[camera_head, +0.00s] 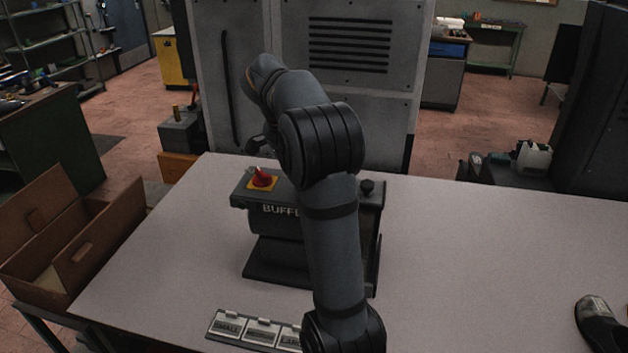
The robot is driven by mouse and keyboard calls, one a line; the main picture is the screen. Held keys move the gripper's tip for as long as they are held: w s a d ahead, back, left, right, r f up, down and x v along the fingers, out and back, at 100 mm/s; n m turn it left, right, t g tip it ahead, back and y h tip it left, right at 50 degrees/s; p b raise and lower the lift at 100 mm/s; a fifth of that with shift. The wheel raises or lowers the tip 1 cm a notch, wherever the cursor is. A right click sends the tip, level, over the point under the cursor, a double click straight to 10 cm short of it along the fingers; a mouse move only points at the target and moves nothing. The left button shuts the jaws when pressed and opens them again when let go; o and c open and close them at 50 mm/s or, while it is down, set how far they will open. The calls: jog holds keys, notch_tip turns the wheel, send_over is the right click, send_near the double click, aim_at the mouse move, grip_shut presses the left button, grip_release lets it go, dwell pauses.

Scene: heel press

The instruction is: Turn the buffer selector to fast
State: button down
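The buffer unit is a dark box (277,262) on the table, with the partly hidden lettering "BUFFE" on its front. A red selector knob (262,177) sits on a yellow plate at the top left of the box. Its setting cannot be read. My arm crosses in front of the box and hides its middle and right. A small dark part of my gripper (257,144) shows just above and behind the knob, seemingly apart from it. The rest of the gripper is hidden behind my arm, and its fingers cannot be made out.
A black knob (367,187) stands at the box's right. Several labelled tiles (262,332) lie at the table's front edge. A dark shoe (597,322) is at the far right. An open cardboard box (110,235) is left of the table (480,260), whose right half is mostly clear.

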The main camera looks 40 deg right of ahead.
dwell(0.3)
jog(key=c, duration=1.7)
grip_release()
jog(key=shift+o, duration=0.3)
jog(key=shift+r, duration=0.1)
jog(key=v, duration=1.2)
jog(key=shift+w, duration=0.15)
